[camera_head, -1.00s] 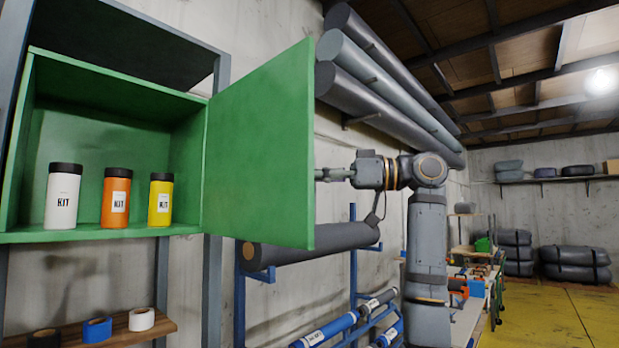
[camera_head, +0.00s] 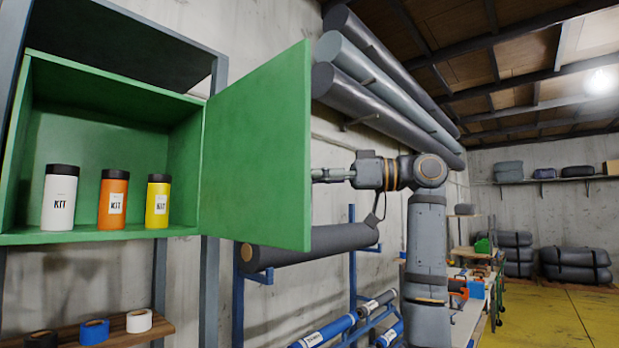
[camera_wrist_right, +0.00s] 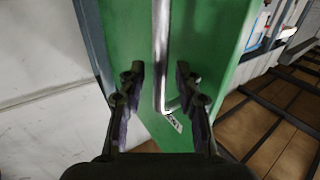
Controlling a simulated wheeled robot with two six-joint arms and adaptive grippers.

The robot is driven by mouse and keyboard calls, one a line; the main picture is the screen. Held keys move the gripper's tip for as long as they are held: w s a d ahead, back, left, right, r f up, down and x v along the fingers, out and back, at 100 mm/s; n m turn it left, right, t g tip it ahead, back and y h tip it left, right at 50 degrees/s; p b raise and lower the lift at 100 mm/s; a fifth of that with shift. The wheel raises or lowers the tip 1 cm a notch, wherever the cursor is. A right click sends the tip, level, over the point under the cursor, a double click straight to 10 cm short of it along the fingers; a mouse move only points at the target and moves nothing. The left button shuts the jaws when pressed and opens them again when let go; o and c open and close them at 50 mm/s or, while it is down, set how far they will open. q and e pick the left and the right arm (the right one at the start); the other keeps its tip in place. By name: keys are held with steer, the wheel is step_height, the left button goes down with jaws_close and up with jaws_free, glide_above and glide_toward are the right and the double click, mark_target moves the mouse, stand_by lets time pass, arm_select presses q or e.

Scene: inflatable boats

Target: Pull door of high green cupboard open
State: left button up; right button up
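The high green cupboard (camera_head: 85,130) is on the wall at the left in the head view. Its green door (camera_head: 258,150) stands wide open, hinged on the cupboard's right side. My right gripper (camera_head: 318,175) is at the door's outer face, its fingertips partly hidden by the door. In the right wrist view, the gripper (camera_wrist_right: 158,85) has its fingers apart on either side of the metal bar handle (camera_wrist_right: 161,45), with gaps to it. The green door (camera_wrist_right: 210,45) lies behind the handle. My left gripper is not in view.
White, orange and yellow KIT bottles (camera_head: 112,198) stand inside the cupboard. Tape rolls (camera_head: 94,331) lie on a wooden shelf below. Dark rolls (camera_head: 385,85) hang on the wall above my right arm, and another roll (camera_head: 310,245) sits below the door. Yellow floor (camera_head: 555,315) is open at right.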

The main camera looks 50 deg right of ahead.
steer(key=v, duration=1.2)
